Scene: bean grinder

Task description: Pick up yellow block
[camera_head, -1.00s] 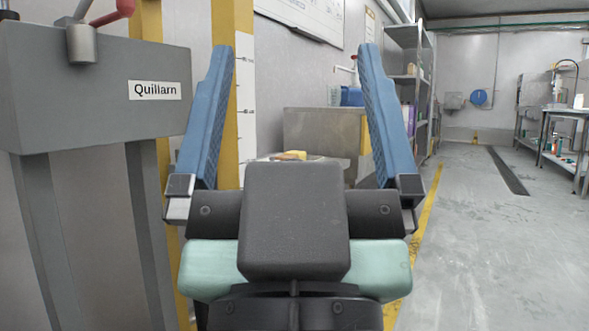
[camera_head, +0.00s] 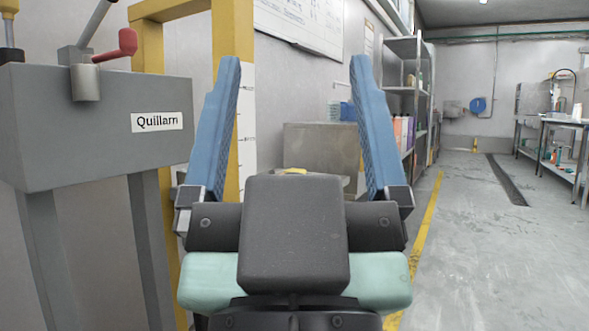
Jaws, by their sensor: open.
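A small yellow block (camera_head: 296,171) shows far ahead between my fingers, on a low surface in front of a grey metal box. Its lower part is hidden by the dark body of my gripper. My gripper (camera_head: 295,75) is open and empty, with two blue fingers spread wide and pointing forward. The block is well beyond the fingertips and apart from them.
A grey machine (camera_head: 85,125) labelled "Quillarn" with levers stands close on the left, beside a yellow post (camera_head: 228,40). A grey metal box (camera_head: 320,150) stands ahead. Shelves (camera_head: 405,75) are beyond it. Open floor (camera_head: 470,240) lies on the right, with a workbench farther off.

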